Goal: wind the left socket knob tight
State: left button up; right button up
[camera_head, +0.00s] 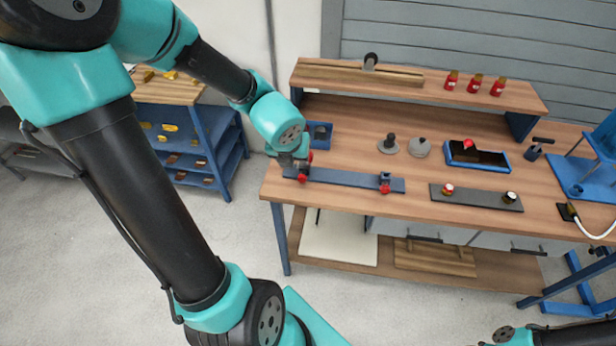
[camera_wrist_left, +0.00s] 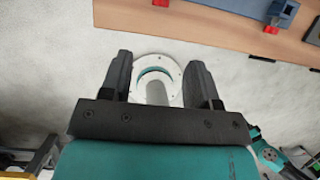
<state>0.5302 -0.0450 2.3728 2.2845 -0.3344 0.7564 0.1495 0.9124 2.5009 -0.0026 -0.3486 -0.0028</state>
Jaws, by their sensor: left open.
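A long blue-grey bar (camera_head: 345,181) lies along the bench's front edge with a red knob near each end. The left red knob (camera_head: 302,178) is just below my left gripper (camera_head: 298,163), which partly covers that end and its socket. The right red knob (camera_head: 385,189) sits under a small dark socket. In the left wrist view, my left gripper (camera_wrist_left: 160,58) is open, with only floor and a white ring base between its fingers. A red knob (camera_wrist_left: 271,28) shows beyond it at the bench edge, and another red bit (camera_wrist_left: 160,2) is cut off at the top. My right gripper is out of view.
A blue tray (camera_head: 320,134) stands behind the bar's left end. A dark plate (camera_head: 476,197) with two knobs lies to the right. Behind are grey round pieces (camera_head: 388,146) and a blue-rimmed box (camera_head: 477,155). A raised shelf (camera_head: 420,84) spans the back.

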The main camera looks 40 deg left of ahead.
aim_at(302, 177)
pick_arm(q)
jog(key=shift+f, duration=0.1)
jog(key=shift+x, duration=8.6)
jog(key=shift+c, duration=0.4)
jog(key=c, duration=0.8)
jog(key=shift+w, duration=0.1)
jog(key=shift+c, duration=0.2)
jog(key=shift+d, duration=0.1)
